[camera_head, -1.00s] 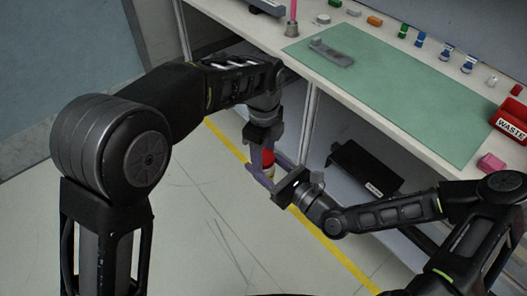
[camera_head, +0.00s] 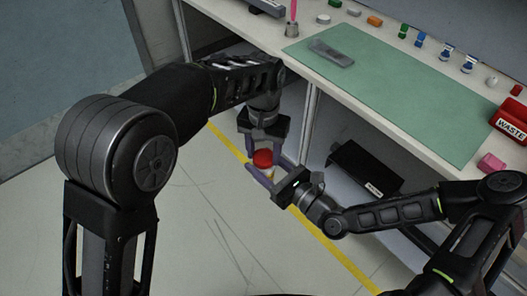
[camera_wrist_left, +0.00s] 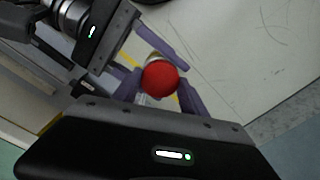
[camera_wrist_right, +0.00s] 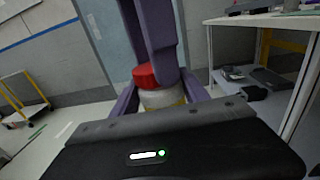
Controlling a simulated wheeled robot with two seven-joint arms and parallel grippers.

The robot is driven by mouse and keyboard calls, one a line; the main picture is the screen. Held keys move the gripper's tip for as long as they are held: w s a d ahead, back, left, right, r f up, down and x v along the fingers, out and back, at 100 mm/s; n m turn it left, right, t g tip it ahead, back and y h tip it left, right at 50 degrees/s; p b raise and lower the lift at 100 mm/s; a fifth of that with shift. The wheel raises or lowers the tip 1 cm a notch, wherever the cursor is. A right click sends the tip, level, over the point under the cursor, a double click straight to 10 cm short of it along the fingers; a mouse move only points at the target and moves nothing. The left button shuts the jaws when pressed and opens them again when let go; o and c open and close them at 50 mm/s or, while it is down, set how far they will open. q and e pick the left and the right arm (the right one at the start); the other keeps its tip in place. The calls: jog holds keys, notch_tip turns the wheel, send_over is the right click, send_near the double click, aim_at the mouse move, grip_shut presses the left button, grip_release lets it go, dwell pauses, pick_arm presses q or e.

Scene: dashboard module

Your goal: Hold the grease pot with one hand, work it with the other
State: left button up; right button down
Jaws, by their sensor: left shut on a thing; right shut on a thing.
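The grease pot (camera_head: 268,173) has a pale body and a red lid (camera_head: 263,158). It is in the air in front of the bench. My right gripper (camera_head: 264,172) is shut on the pot's body from the side; the right wrist view shows the pale body (camera_wrist_right: 162,98) between its purple fingers. My left gripper (camera_head: 262,151) reaches down from above and is shut on the red lid. In the left wrist view the lid (camera_wrist_left: 160,78) sits between its fingers. The lid is on the pot, and hides most of the body there.
The bench has a green mat (camera_head: 400,95) with a grey part (camera_head: 332,53) on it. Small coloured items and a red WASTE bin (camera_head: 511,120) stand along the bench. A black bin (camera_head: 365,170) is below the bench top. Open floor lies left of the pot.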

pick_arm(q)
jog(key=n, duration=0.5)
jog(key=shift+n, duration=0.3)
jog(key=n, duration=0.3)
jog(key=shift+n, duration=0.3)
jog(key=shift+r, duration=0.2)
jog(key=shift+r, duration=0.95)
jog(key=shift+r, duration=2)
jog(key=shift+a, duration=0.1)
pick_arm(e)
jog(key=shift+w+r, duration=0.1)
